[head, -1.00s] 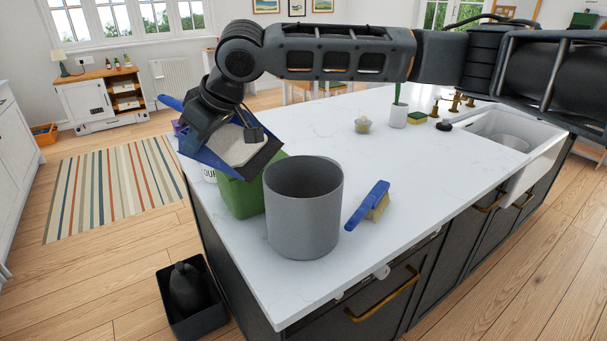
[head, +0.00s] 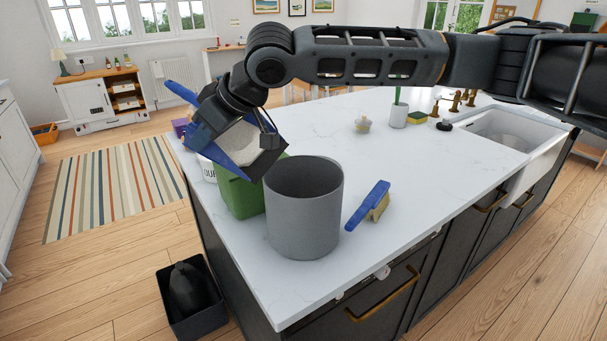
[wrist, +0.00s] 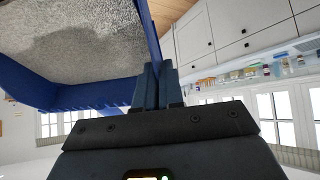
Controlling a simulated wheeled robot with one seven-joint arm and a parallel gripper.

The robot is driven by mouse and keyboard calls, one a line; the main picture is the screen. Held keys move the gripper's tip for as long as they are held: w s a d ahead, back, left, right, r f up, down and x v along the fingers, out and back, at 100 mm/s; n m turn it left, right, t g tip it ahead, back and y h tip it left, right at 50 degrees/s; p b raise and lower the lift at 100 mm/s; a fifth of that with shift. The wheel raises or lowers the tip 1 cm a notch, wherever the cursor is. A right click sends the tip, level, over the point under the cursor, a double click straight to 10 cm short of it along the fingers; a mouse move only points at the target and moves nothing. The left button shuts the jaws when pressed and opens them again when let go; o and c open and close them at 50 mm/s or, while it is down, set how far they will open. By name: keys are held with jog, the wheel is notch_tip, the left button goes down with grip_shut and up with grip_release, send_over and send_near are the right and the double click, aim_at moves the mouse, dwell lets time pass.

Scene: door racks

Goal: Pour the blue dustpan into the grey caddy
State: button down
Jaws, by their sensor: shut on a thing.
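The blue dustpan (head: 229,170) is held up in my gripper (head: 213,118), its handle sticking out to the upper left. Pale grey granular material (head: 236,147) lies in the pan; it also shows in the wrist view (wrist: 75,38). The pan is tilted, its dark front edge toward the lower right. The grey caddy (head: 304,213) stands upright on the worktop, right of and below the pan; its inside bottom is hidden. The pan's edge is above the green bin, left of the caddy's rim. In the wrist view my gripper's fingers (wrist: 158,85) are closed beside the blue pan wall (wrist: 95,97).
The green bin (head: 243,198) stands against the caddy's left side, with a white labelled container (head: 208,170) behind it. A blue-handled brush (head: 369,205) lies right of the caddy. The sink (head: 500,137) is far right.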

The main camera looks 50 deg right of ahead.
jog(key=shift+s+d+r+t+y, duration=0.2)
jog(key=shift+s+r+t, duration=0.1)
jog(key=shift+s, duration=0.25)
jog(key=shift+s+d+r+t+y, duration=0.1)
jog(key=shift+s+d+r+t, duration=0.15)
jog(key=shift+s, duration=0.3)
jog(key=shift+s+d+r+t, duration=0.2)
jog(key=shift+s+r+t, duration=0.15)
jog(key=shift+s, duration=0.2)
jog(key=w+f+g, duration=0.1)
jog(key=w+a+f+g+h, duration=0.1)
jog(key=w, duration=0.1)
jog(key=w+g, duration=0.1)
jog(key=w, duration=0.1)
jog(key=shift+w+a+f, duration=0.15)
jog(key=shift+a+f, duration=0.25)
jog(key=shift+w+a+f+g, duration=0.9)
jog(key=shift+w+f+g, duration=0.6)
jog(key=shift+w, duration=0.35)
jog(key=shift+h, duration=0.4)
jog(key=shift+r, duration=2.45)
jog(key=shift+a, duration=0.1)
